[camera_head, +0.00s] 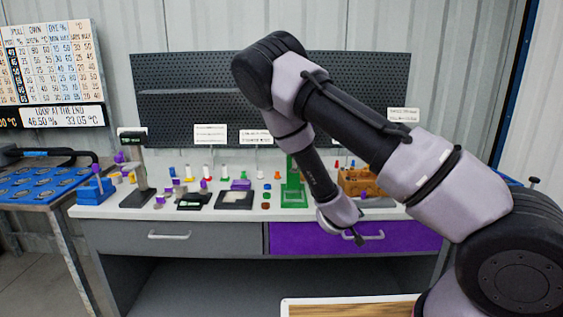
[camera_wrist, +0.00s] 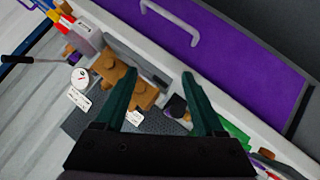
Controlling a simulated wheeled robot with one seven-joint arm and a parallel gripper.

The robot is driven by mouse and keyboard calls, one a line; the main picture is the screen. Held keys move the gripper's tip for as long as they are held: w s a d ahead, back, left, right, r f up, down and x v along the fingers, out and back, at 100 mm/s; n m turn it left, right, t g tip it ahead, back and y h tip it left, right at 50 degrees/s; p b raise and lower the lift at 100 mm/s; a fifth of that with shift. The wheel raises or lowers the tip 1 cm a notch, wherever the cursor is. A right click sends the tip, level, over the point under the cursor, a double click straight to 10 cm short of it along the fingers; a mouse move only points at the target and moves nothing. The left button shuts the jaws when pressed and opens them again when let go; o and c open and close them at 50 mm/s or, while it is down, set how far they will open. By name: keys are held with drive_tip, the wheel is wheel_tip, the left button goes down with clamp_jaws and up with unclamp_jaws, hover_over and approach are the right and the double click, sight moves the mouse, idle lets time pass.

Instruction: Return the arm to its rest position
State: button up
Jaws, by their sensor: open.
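My arm rises from the lower right in the head view, bends at the top middle, and reaches down to the bench front. My gripper (camera_wrist: 159,80) shows in the wrist view with two dark green fingers spread apart and nothing between them. In the head view the arm's end is in front of the purple drawer (camera_head: 300,238), and the fingers are too small there to make out well. The purple drawer also shows in the wrist view (camera_wrist: 225,60) and is shut.
The white workbench (camera_head: 110,212) carries many small coloured parts, a green stand (camera_head: 293,195) and an orange-brown block (camera_head: 357,182), partly behind my arm. A black pegboard (camera_head: 185,95) stands behind. A blue-topped table (camera_head: 38,186) is at left. A wooden-topped surface (camera_head: 345,308) is at the bottom.

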drive_tip(key=s+a+r+m+g+y, duration=0.2)
drive_tip(key=s+r+m+y, duration=0.15)
drive_tip(key=r, duration=0.85)
drive_tip(key=s+a+r+m+g+y, duration=0.1)
drive_tip(key=s+r+m+y, duration=0.2)
drive_tip(key=r, duration=0.9)
drive_tip(key=s+d+r, duration=0.2)
drive_tip(key=s+r, duration=0.6)
drive_tip(key=s, duration=0.1)
drive_tip(key=s+d+r+y, duration=0.1)
drive_tip(key=s+d+r, duration=0.1)
drive_tip(key=s+r, duration=0.7)
drive_tip(key=shift+r+t, duration=0.15)
drive_tip(key=shift+t, duration=0.15)
drive_tip(key=shift+d, duration=0.1)
